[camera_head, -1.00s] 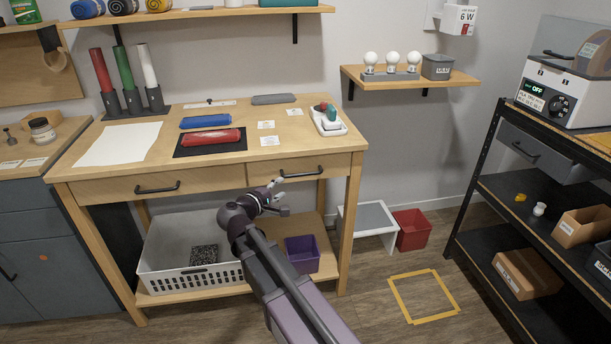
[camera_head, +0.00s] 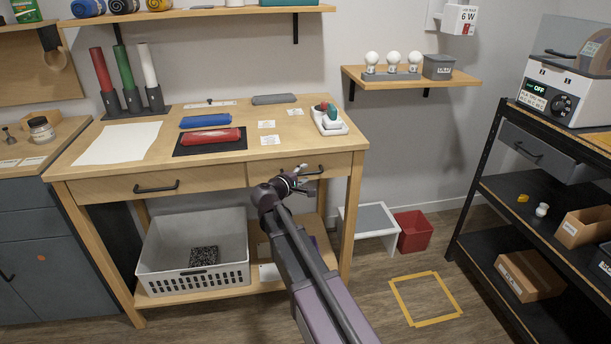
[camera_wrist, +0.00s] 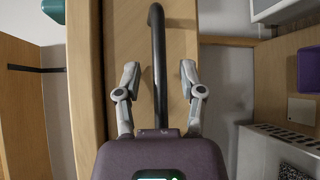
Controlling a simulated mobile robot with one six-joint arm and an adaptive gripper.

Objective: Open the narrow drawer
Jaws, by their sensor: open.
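The narrow drawer (camera_head: 262,174) is the right-hand one under the wooden workbench top, and its pale wood front looks flush with the bench. Its black bar handle (camera_head: 316,169) is partly covered by my gripper (camera_head: 304,181) in the head view. In the wrist view the handle (camera_wrist: 158,50) runs upright in the picture, between the two spread fingers of my gripper (camera_wrist: 160,78), against the drawer front (camera_wrist: 180,45). The fingers are open, one on each side of the handle, with a gap to it on both sides. Their depth relative to the bar is hard to tell.
A wider drawer (camera_head: 120,187) sits to the left. Below, a white basket (camera_head: 170,278) and a purple bin (camera_wrist: 309,70) stand on the lower shelf. A white step stool (camera_head: 370,217) and a red bin (camera_head: 414,230) stand right of the bench.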

